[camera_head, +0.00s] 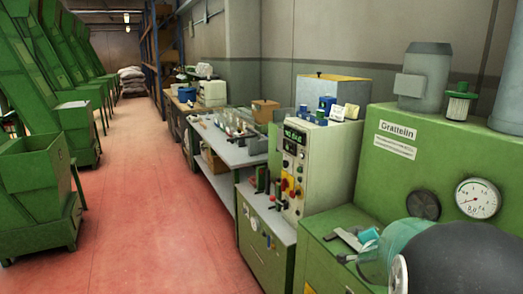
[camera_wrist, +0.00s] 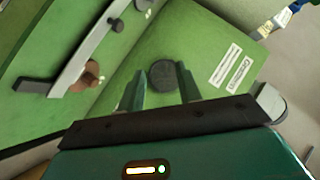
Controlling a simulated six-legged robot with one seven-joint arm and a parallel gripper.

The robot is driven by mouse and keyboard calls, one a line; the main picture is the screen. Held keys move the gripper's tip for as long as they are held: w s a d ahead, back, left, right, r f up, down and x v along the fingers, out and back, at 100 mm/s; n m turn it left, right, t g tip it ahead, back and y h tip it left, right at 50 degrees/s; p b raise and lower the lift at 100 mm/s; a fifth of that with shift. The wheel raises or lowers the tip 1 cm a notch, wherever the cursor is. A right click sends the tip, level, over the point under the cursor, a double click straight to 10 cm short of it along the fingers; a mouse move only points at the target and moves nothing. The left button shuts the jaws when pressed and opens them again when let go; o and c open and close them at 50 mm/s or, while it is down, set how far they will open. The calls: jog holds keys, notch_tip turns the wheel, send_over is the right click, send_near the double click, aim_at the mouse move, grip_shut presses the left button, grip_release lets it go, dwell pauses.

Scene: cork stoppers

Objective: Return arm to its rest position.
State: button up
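My gripper (camera_wrist: 161,72) shows in the wrist view with its two dark green fingers apart. Nothing is held between them. A dark round disc on the green machine face shows behind the gap, and I cannot tell how far off it is. In the head view, teal and dark rounded parts of my arm fill the lower right corner, in front of the green machine labelled Grattelin (camera_head: 365,177). My fingertips are not clear in that view.
A pressure gauge (camera_head: 477,198) is on the Grattelin machine. A control panel (camera_head: 293,170) and a workbench (camera_head: 232,151) with several small items stand to its left. Green machines (camera_head: 35,180) line the left side. The red floor (camera_head: 150,215) between is clear. A grey bar (camera_wrist: 95,50) shows in the wrist view.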

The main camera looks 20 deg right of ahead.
jog(key=s+a+r+n+y, duration=0.1)
jog(key=a+r+n+y, duration=0.2)
jog(key=a, duration=0.5)
jog(key=s+a+r+n+y, duration=0.15)
jog(key=a+n, duration=0.25)
jog(key=a, duration=0.4)
jog(key=s+a+r+n+y, duration=0.1)
jog(key=a+n+y, duration=0.25)
jog(key=a, duration=0.45)
jog(key=s+a+n+g+y, duration=0.1)
jog(key=s+a+n+g, duration=0.2)
jog(key=s+a+n, duration=0.5)
jog(key=s+a, duration=0.3)
jog(key=s, duration=0.4)
jog(key=shift+a+r+n+g, duration=0.2)
jog(key=shift+r+n+g, duration=0.15)
jog(key=shift+g, duration=0.05)
jog(key=shift+s+d, duration=0.1)
jog(key=shift+d, duration=0.15)
